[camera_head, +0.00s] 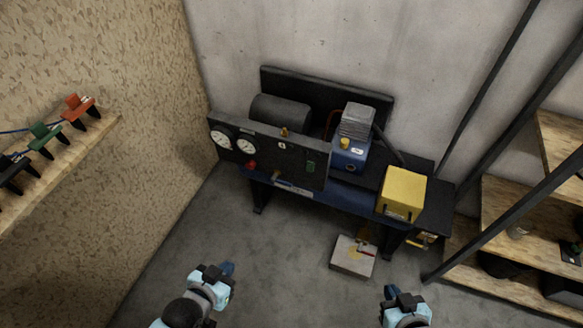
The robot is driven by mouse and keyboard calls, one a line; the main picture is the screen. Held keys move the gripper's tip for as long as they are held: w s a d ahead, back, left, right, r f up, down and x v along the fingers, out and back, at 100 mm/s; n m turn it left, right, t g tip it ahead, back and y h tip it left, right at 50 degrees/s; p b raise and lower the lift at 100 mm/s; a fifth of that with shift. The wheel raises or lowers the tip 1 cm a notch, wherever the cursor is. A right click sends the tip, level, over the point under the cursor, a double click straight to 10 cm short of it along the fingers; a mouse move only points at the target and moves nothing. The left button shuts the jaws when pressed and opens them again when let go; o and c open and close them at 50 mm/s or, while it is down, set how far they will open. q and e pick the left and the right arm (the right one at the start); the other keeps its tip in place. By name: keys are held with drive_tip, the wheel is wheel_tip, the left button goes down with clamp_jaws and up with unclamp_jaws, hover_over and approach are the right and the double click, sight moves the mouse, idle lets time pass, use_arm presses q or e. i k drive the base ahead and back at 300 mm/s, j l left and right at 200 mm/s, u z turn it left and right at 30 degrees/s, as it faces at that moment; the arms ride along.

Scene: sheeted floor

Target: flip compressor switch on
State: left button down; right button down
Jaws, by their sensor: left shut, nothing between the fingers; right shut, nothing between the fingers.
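The compressor stands against the grey back wall on a low dark bench. Its black front panel (268,150) carries two white gauges (233,142), a red knob (252,165) and a small green part (311,167) near its right end. Which of these parts is the switch I cannot tell. A dark tank (281,112) lies behind the panel, and a blue motor (350,152) stands to the right. My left gripper (228,268) is at the bottom, in front of and well apart from the panel, shut and empty. My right gripper (389,291) is at the bottom right, also shut and empty, apart from everything.
A yellow box (402,193) sits on the bench's right end. A pale box (353,257) lies on the floor before the bench. Wooden shelves (510,208) with dark posts stand right; a wall shelf (60,165) with coloured clamps is left. The floor (280,250) between is clear.

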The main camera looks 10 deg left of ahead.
sight(311, 166)
drive_tip(key=i+j, duration=0.1)
drive_tip(key=j, duration=0.3)
drive_tip(key=i+j, duration=0.1)
drive_tip(key=j, duration=0.35)
drive_tip(key=i+j, duration=0.1)
drive_tip(key=j, duration=0.7)
drive_tip(key=i+j, duration=0.15)
drive_tip(key=j, duration=0.25)
